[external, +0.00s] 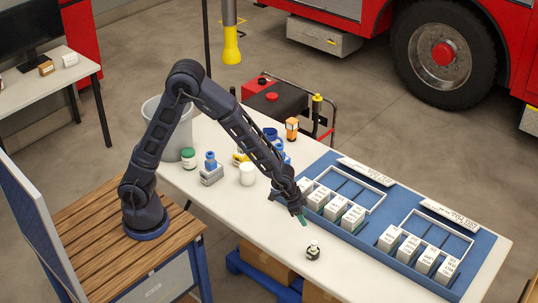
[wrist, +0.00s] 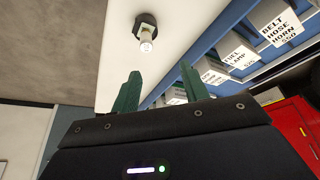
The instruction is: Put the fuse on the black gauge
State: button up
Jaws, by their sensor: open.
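A small black piece (external: 313,254), perhaps the black gauge, stands alone near the table's front edge. A short whitish cylinder (wrist: 146,46) shows on the black piece in the wrist view; it could be the fuse, and the two appear touching. I cannot tell whether they are separate parts. My gripper (external: 302,218) is above the table, up and slightly left of this piece in the external view, and apart from it. In the wrist view, the green fingers of my gripper (wrist: 158,83) are spread with nothing between them.
A blue tray (external: 372,250) with several labelled white boxes (external: 389,238) lies to the right. A white cup (external: 247,174), a green-lidded jar (external: 188,158) and blue-topped pieces (external: 211,163) stand farther left. The white table (external: 255,215) is clear around the black piece.

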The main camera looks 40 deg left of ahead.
jog(key=w+a+r+n, duration=0.1)
jog(key=a+r+n, duration=0.1)
jog(key=a+r, duration=0.65)
jog(key=w+a+r+n+t+y, duration=0.1)
jog(key=a+r, duration=0.4)
jog(key=a, duration=0.6)
jog(key=w+a+r+n, duration=0.2)
jog(key=a+r, duration=0.5)
jog(key=a, duration=0.3)
jog(key=s+a+r+n+y, duration=0.1)
jog(key=s+a+r+n, duration=0.1)
jog(key=s+a, duration=0.7)
jog(key=s+a+r+n+y, duration=0.1)
jog(key=s+a+r+n, duration=0.2)
jog(key=s+a, duration=0.7)
jog(key=a+r, duration=0.1)
jog(key=a, duration=0.2)
jog(key=shift+r+t, duration=0.3)
jog(key=shift+t, duration=0.1)
jog(key=shift+a, duration=0.1)
